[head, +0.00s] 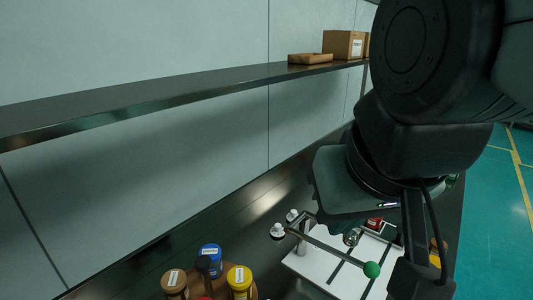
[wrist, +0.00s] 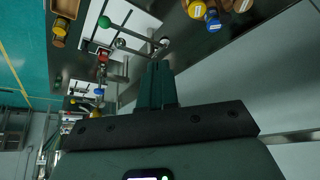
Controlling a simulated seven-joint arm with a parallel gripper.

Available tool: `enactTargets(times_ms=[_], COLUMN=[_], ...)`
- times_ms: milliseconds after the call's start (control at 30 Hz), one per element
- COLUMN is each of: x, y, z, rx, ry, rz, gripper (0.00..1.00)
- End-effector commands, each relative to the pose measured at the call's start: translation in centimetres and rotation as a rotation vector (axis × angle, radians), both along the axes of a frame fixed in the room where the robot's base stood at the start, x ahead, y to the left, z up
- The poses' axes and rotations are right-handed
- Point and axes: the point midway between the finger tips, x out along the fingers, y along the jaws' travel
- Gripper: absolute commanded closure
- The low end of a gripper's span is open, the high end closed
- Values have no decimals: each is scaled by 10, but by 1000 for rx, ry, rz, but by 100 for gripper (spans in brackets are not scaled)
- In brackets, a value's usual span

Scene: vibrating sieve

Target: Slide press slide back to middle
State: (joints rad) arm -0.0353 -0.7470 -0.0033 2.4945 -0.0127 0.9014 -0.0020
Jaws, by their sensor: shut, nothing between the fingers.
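A white panel with black lines (head: 335,283) lies on the dark bench at lower right in the head view. A metal rod (head: 325,245) with a green ball (head: 372,270) extends over it, and pale round knobs (head: 278,231) sit at its far end. I cannot tell which part is the press slide. In the wrist view the green ball (wrist: 104,21) and rod (wrist: 137,34) are at the top. My gripper (wrist: 157,67) is shut and empty, its fingertips just below the rod's knob end in that view; contact cannot be told. My arm hides its fingers in the head view.
Jars with blue (head: 210,254), yellow (head: 240,280) and brown (head: 174,281) lids stand left of the panel. A red object (head: 374,223) is near the panel's far edge. A shelf (head: 180,97) carrying a cardboard box (head: 343,44) runs along the wall above.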

Motion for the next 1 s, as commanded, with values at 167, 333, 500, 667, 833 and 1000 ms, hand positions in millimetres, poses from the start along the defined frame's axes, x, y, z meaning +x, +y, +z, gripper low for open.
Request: enactTargets(times_ms=[167,333,500,667,833,1000], x=[0,0,2,55,141,219], y=[0,1,8,-1,-37,-94], z=[0,-2,-26,-29,-31,-55], rx=[0,-2,-49,-87,-93,-79], ry=[0,11,169,260,260,252], rz=[0,1,21,31,49,64], gripper=[100,86,60,38,38,38])
